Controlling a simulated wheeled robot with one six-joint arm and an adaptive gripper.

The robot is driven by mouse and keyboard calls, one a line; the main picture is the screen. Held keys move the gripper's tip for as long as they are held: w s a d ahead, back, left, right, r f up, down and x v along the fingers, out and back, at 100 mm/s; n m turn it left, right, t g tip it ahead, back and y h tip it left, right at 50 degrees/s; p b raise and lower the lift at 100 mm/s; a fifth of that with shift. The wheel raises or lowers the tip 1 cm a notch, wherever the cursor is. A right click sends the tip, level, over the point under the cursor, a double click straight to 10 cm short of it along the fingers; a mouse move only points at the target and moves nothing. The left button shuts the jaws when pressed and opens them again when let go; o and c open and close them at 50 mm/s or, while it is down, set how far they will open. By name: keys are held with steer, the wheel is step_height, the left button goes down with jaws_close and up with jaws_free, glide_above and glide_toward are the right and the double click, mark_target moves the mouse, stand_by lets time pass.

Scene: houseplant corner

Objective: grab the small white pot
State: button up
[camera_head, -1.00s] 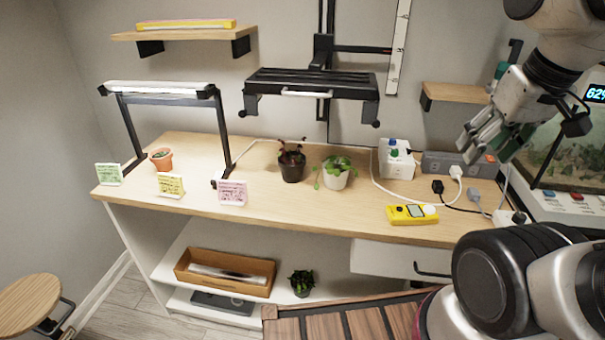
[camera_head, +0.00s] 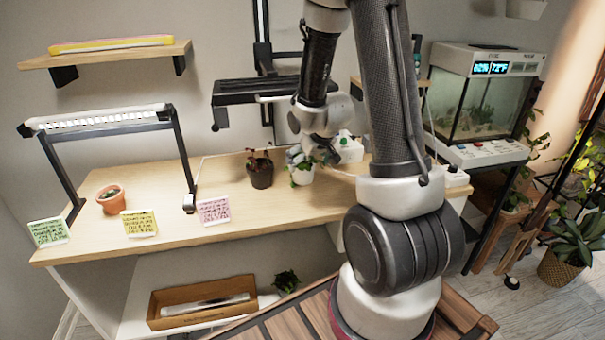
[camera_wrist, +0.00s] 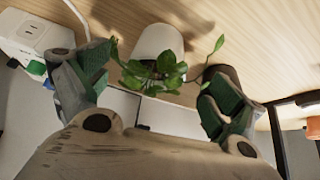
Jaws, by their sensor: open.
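The small white pot (camera_head: 302,177) stands on the wooden bench with a trailing green plant in it. In the wrist view the white pot (camera_wrist: 158,40) is at top centre, its leaves in front of its lower part. My gripper (camera_head: 302,157) is over the plant, close to the pot. In the wrist view my gripper (camera_wrist: 157,75) is open, with one green-padded finger on each side of the plant. I cannot tell whether the fingers touch the leaves.
A dark pot (camera_head: 261,175) with a reddish plant stands just left of the white pot, near one finger in the wrist view.

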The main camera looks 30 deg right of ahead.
mark_target(304, 167)
steer(key=x, duration=0.7)
steer(key=shift+w+d+f, duration=0.1)
steer(key=shift+w, duration=0.2)
steer(key=c, duration=1.3)
